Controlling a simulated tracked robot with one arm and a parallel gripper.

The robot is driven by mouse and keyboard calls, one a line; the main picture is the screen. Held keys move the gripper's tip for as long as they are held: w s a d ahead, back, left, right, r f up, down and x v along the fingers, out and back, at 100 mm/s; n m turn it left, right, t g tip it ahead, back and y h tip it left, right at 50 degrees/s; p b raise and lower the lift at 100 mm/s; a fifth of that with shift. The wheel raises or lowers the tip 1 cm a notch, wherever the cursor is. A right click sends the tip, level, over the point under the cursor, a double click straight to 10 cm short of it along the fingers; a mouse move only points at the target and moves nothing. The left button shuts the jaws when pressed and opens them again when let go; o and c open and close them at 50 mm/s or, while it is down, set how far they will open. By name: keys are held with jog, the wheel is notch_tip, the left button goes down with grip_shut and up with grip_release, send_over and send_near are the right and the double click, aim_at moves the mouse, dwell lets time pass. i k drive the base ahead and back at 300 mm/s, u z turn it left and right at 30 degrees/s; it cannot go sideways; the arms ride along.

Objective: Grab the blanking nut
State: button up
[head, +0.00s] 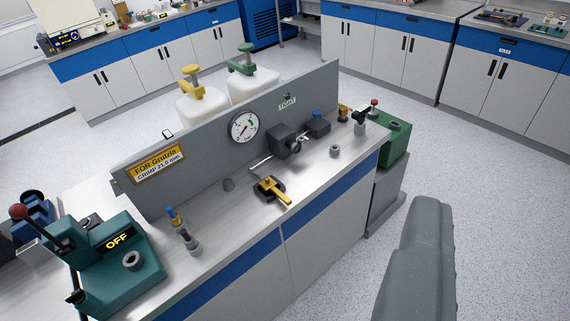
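A small grey ring-shaped piece (335,151) stands on the steel bench top, right of the dark valve block. It looks like a nut, but I cannot tell for sure that it is the blanking nut. Grey fittings with a blue and yellow top (183,230) stand near the bench's front left. A grey link of my arm rises at the lower right, apart from the bench. My gripper's fingers do not show.
The grey upright panel (210,155) with a gauge (244,127) runs along the bench. A teal machine reading OFF (118,262) stands at the left end, a green box (394,145) at the right. Open floor lies right of the bench.

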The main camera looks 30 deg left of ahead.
aim_at(228, 184)
jog(key=z, duration=0.05)
jog(key=i, duration=1.35)
jog(key=u, duration=0.6)
